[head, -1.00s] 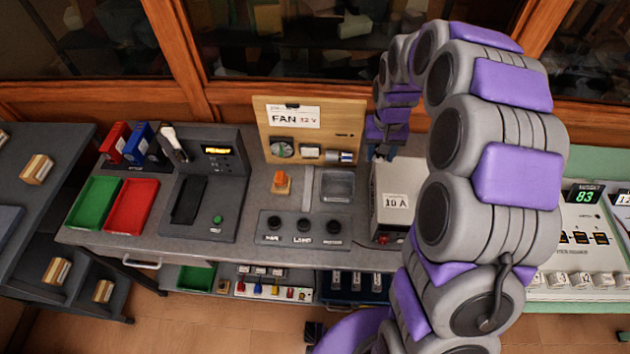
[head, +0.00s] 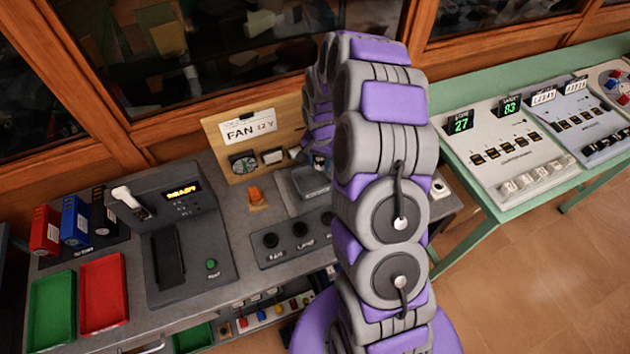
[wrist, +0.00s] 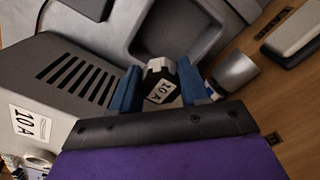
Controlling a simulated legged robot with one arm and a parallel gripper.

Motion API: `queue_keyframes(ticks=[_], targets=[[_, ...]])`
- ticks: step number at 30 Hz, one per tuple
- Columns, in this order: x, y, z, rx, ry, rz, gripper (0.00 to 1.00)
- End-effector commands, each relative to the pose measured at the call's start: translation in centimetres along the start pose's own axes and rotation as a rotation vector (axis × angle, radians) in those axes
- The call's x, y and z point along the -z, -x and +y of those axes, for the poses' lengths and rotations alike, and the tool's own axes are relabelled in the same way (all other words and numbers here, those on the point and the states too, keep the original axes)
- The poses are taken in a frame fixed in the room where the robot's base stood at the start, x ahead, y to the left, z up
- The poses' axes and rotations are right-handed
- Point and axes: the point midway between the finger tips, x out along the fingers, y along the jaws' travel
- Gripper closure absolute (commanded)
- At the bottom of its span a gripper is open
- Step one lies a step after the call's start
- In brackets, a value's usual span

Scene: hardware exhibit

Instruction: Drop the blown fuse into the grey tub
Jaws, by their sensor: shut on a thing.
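In the head view the tub (head: 308,184) shows left of my arm, partly covered.
A grey vented box labelled 10 A (wrist: 65,95) stands left of my gripper in the wrist view. The wooden FAN board (head: 243,150) rises behind the tub. An orange switch (head: 257,198) and black knobs (head: 285,238) are close by. Green and red trays sit further left.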

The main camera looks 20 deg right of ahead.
Motion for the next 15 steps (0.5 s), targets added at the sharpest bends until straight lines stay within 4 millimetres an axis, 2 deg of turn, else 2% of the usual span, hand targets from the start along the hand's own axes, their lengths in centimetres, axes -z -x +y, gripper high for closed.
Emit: queue_keyframes(ticks=[9,15], targets=[[-0.1,-3.5,-0.2,0.0,0.004,0.002,0.85],[0.2,-5.0,0.1,0.003,0.003,-0.002,0.85]])
